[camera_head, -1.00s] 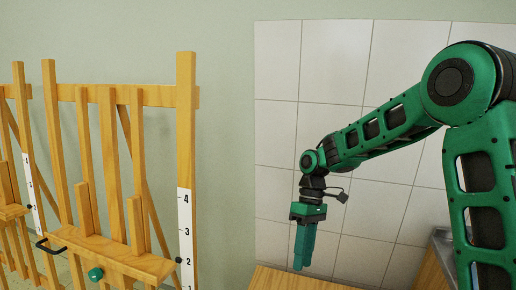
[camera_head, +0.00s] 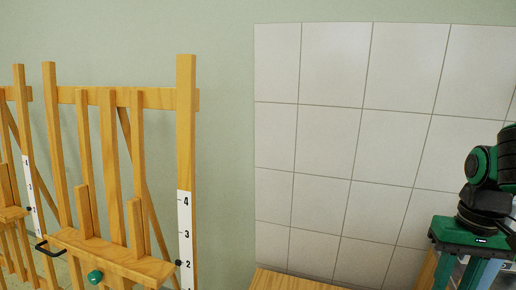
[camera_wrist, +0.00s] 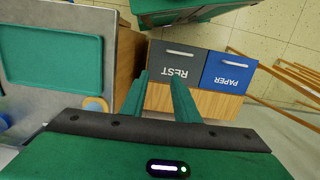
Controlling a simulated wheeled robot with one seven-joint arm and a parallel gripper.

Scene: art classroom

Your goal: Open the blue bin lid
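The blue bin lid (camera_wrist: 222,70), marked PAPER with a pale bar handle (camera_wrist: 237,65), is right of centre in the wrist view and looks shut on its wooden bin. The head view does not show it. My gripper (camera_wrist: 158,76) has its two green fingers apart with nothing between them. Its fingertips appear over the left edge of the grey lid, left of the blue lid and apart from it in the picture. My gripper also shows at the right edge of the head view (camera_head: 464,272), pointing down.
A grey lid (camera_wrist: 168,64) marked REST adjoins the blue one. A grey counter (camera_wrist: 110,60) with a teal tray (camera_wrist: 50,48) is at left in the wrist view. Wooden legs stand right of the bins. Wooden easels (camera_head: 110,95) stand at left in the head view.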

